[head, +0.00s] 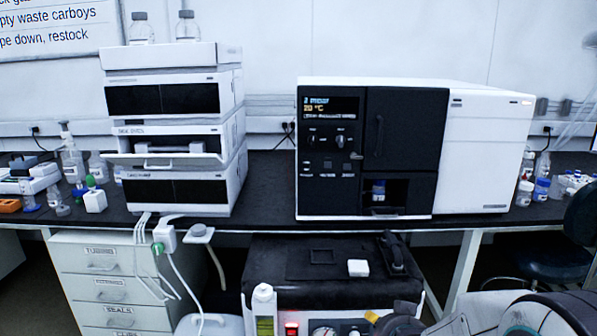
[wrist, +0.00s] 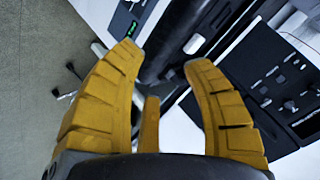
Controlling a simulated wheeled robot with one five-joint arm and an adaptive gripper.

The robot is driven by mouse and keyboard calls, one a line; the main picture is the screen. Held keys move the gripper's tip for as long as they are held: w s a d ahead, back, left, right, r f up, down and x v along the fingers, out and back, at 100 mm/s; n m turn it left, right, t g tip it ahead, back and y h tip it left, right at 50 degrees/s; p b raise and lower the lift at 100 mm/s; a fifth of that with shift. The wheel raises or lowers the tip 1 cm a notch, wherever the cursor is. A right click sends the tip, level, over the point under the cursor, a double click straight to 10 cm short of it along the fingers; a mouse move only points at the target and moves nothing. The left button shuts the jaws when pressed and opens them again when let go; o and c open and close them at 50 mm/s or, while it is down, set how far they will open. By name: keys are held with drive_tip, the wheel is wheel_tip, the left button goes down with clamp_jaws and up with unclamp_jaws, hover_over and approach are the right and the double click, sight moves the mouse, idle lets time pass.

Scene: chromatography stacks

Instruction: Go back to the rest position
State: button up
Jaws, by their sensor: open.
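My gripper (wrist: 163,59) shows in the wrist view with its yellow ribbed fingers spread apart. Nothing is held between them. Behind the fingers are a dark rounded shape and pale and black surfaces, seen at a steep tilt. Grey floor fills the left of that view. In the head view, part of my arm shows at the bottom right, and I cannot make out the jaws clearly there.
The black bench (head: 268,185) carries a white module stack (head: 232,130) with its middle front open, and a black-and-white instrument (head: 480,150). A blue-capped vial (head: 379,190) stands in its lower bay. Below are white drawers (head: 100,290) and a low black-topped unit (head: 290,262).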

drive_tip(key=s+r+n+g+p, duration=0.6)
drive_tip(key=s+r+p, duration=1.1)
drive_tip(key=s+r, duration=0.6)
drive_tip(key=shift+s+r+n+g, duration=0.25)
drive_tip(key=shift+s+n+g, duration=0.15)
drive_tip(key=shift+s+n, duration=0.6)
